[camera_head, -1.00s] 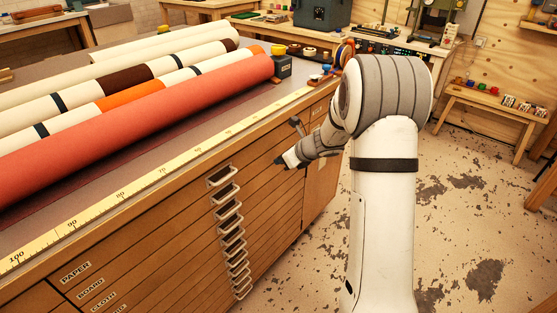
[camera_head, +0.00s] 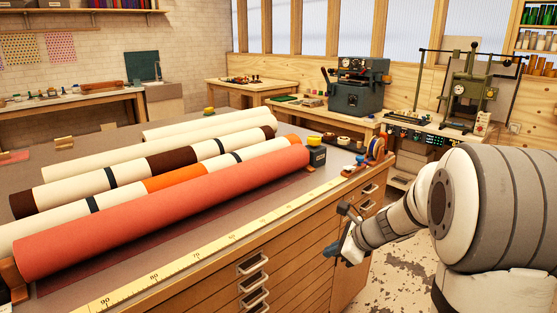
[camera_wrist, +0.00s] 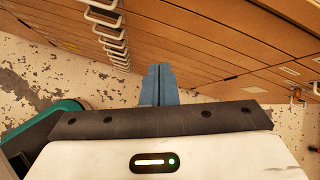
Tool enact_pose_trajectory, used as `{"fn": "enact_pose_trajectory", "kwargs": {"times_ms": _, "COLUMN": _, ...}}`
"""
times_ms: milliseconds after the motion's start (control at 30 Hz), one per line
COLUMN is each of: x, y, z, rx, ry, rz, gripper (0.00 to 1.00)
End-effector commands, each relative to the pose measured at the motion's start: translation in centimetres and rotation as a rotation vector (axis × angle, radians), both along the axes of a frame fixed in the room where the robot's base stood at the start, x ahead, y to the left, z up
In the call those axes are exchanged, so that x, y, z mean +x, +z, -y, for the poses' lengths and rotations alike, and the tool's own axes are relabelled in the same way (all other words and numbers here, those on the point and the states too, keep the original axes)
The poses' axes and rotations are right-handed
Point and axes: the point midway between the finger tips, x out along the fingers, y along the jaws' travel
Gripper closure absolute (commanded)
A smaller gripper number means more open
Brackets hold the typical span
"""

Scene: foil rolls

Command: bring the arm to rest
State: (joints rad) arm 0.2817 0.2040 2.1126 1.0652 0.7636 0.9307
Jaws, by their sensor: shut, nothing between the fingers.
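My arm (camera_head: 495,205) stands at the right in the head view, bent toward the wooden drawer cabinet. My gripper (camera_head: 328,252) is beside the cabinet's front edge, below the tabletop ruler, and carries nothing. In the wrist view my gripper (camera_wrist: 158,72) shows two blue fingers pressed together, with the cabinet's drawer front behind them. I cannot tell the exact gap between the fingers and the cabinet.
Several long rolls, the nearest a red roll (camera_head: 165,210), lie on the cabinet top behind a yellow ruler (camera_head: 200,257). Metal drawer handles (camera_head: 253,263) stick out of the cabinet front. A teal machine (camera_head: 358,88) stands on the back bench. Worn floor (camera_head: 395,275) shows clear between cabinet and arm.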

Motion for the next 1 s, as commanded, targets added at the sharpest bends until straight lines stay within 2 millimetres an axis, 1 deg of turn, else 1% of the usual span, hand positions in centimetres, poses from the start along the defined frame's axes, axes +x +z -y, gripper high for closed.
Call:
{"fn": "enact_pose_trajectory", "kwargs": {"times_ms": 33, "x": -2.2, "y": 2.8, "z": -1.4, "rx": -0.087, "ry": 0.135, "rz": 0.043, "gripper": 1.00}}
{"fn": "enact_pose_trajectory", "kwargs": {"times_ms": 67, "x": -3.6, "y": 3.7, "z": -2.0, "rx": -0.146, "ry": 0.226, "rz": 0.069, "gripper": 1.00}}
{"fn": "enact_pose_trajectory", "kwargs": {"times_ms": 100, "x": -5.5, "y": 4.8, "z": -2.8, "rx": -0.224, "ry": 0.348, "rz": 0.102, "gripper": 1.00}}
{"fn": "enact_pose_trajectory", "kwargs": {"times_ms": 167, "x": -8.3, "y": 6.3, "z": -3.6, "rx": -0.336, "ry": 0.532, "rz": 0.149, "gripper": 1.00}}
{"fn": "enact_pose_trajectory", "kwargs": {"times_ms": 200, "x": -10.2, "y": 7.2, "z": -3.9, "rx": -0.411, "ry": 0.651, "rz": 0.179, "gripper": 1.00}}
{"fn": "enact_pose_trajectory", "kwargs": {"times_ms": 267, "x": -13.0, "y": 8.4, "z": -4.2, "rx": -0.520, "ry": 0.834, "rz": 0.221, "gripper": 1.00}}
{"fn": "enact_pose_trajectory", "kwargs": {"times_ms": 300, "x": -14.7, "y": 9.2, "z": -4.2, "rx": -0.593, "ry": 0.956, "rz": 0.248, "gripper": 1.00}}
{"fn": "enact_pose_trajectory", "kwargs": {"times_ms": 400, "x": -18.7, "y": 10.7, "z": -3.8, "rx": -0.757, "ry": 1.242, "rz": 0.301, "gripper": 1.00}}
{"fn": "enact_pose_trajectory", "kwargs": {"times_ms": 500, "x": -21.7, "y": 11.9, "z": -2.9, "rx": -0.892, "ry": 1.484, "rz": 0.335, "gripper": 1.00}}
{"fn": "enact_pose_trajectory", "kwargs": {"times_ms": 600, "x": -23.7, "y": 12.5, "z": -2.1, "rx": -0.987, "ry": 1.659, "rz": 0.349, "gripper": 1.00}}
{"fn": "enact_pose_trajectory", "kwargs": {"times_ms": 700, "x": -24.7, "y": 12.8, "z": -1.5, "rx": -1.040, "ry": 1.762, "rz": 0.353, "gripper": 1.00}}
{"fn": "enact_pose_trajectory", "kwargs": {"times_ms": 767, "x": -25.0, "y": 12.8, "z": -1.4, "rx": -1.054, "ry": 1.791, "rz": 0.354, "gripper": 1.00}}
{"fn": "enact_pose_trajectory", "kwargs": {"times_ms": 1000, "x": -25.0, "y": 12.8, "z": -1.4, "rx": -1.055, "ry": 1.795, "rz": 0.354, "gripper": 1.00}}
